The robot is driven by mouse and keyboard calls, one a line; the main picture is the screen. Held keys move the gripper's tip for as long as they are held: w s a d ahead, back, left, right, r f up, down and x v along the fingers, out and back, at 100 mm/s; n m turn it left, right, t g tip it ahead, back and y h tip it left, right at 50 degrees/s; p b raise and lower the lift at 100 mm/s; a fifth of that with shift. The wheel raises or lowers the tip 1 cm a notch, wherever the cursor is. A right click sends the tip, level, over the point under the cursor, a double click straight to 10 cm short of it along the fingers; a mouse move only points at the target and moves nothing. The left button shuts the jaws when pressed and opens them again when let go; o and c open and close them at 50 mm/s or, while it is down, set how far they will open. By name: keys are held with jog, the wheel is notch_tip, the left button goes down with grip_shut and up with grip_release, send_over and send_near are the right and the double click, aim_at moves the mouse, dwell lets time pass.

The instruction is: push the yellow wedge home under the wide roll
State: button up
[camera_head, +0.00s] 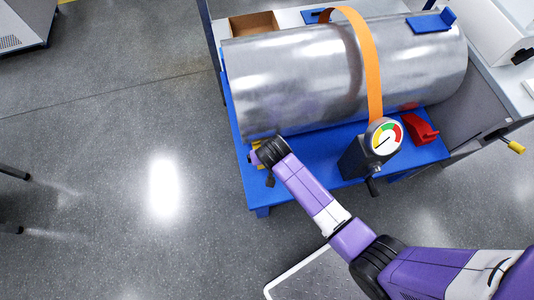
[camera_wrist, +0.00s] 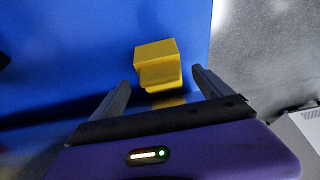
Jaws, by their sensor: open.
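The wide roll (camera_head: 270,92) is a large shiny metal cylinder lying on a blue stand (camera_head: 236,108). The yellow wedge (camera_wrist: 157,52) sits on the blue surface in the wrist view, near its right edge. It has a stepped shape. In the head view only small yellow patches (camera_head: 255,146) show beside my wrist, under the roll's left end. My gripper (camera_wrist: 160,78) is open, its two fingers apart on either side of the wedge's near part. I cannot tell whether they touch it. My arm hides most of the wedge in the head view.
An orange strap (camera_head: 362,55) runs over the roll. A post with a coloured dial (camera_head: 386,138) stands at the stand's front, right of my gripper. A red wedge (camera_head: 420,128) lies farther right. Open grey floor (camera_head: 100,150) lies left.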

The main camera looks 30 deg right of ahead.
jog(key=shift+b+x, duration=0.7)
jog(key=shift+x, duration=1.95)
